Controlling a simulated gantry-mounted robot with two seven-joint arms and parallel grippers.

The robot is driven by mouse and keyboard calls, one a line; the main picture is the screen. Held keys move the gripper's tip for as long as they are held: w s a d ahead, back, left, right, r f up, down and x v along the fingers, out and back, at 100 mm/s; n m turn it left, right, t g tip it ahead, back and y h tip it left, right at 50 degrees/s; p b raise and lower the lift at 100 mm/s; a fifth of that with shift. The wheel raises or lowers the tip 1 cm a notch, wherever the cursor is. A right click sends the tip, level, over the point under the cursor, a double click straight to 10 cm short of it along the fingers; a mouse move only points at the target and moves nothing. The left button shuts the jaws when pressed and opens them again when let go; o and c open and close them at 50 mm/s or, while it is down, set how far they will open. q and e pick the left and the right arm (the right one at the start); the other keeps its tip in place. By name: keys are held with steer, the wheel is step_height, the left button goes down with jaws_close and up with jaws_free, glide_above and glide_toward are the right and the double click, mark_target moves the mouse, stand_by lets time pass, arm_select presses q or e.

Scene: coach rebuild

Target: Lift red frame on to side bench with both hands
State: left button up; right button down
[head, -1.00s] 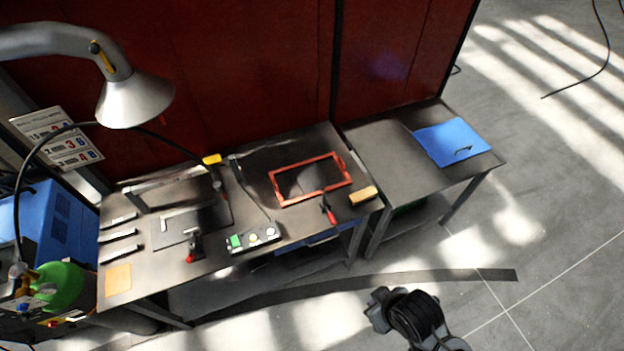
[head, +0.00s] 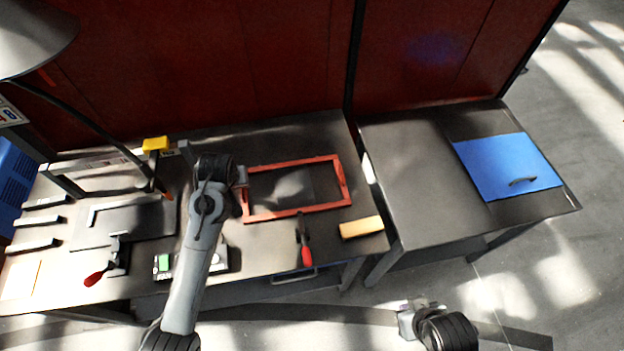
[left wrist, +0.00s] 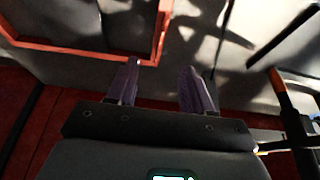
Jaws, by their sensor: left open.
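The red frame (head: 298,162) is an open rectangle lying flat on the dark workbench (head: 320,125). My left gripper (head: 241,178) is at the frame's left end, over or beside its left bar; contact cannot be told. In the left wrist view my open left fingers (left wrist: 160,84) point at a corner of the red frame (left wrist: 160,30), with nothing clamped between them. The side bench (head: 410,165) stands right of the workbench. Part of my right arm's end (head: 410,318) shows low, in front of the benches, away from the frame; its fingers are not clear.
A blue panel (head: 495,160) with a dark handle lies on the side bench; the bench's left part is bare. A red-handled clamp (head: 305,252) and a tan block (head: 361,227) lie in front of the frame. A yellow-topped clamp (head: 155,144) stands left.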

arm_select(q)
glide_above(244, 192)
steer(key=s, duration=0.1)
step_height(244, 192, down, 5)
steer(key=shift+s+f+b, duration=0.1)
steer(key=shift+f+b, duration=0.1)
steer(key=shift+b, duration=0.1)
steer(key=shift+b+x, duration=0.3)
steer(key=shift+x, duration=2.25)
steer(key=shift+s, duration=0.2)
jaws_close()
steer(key=shift+r, duration=0.1)
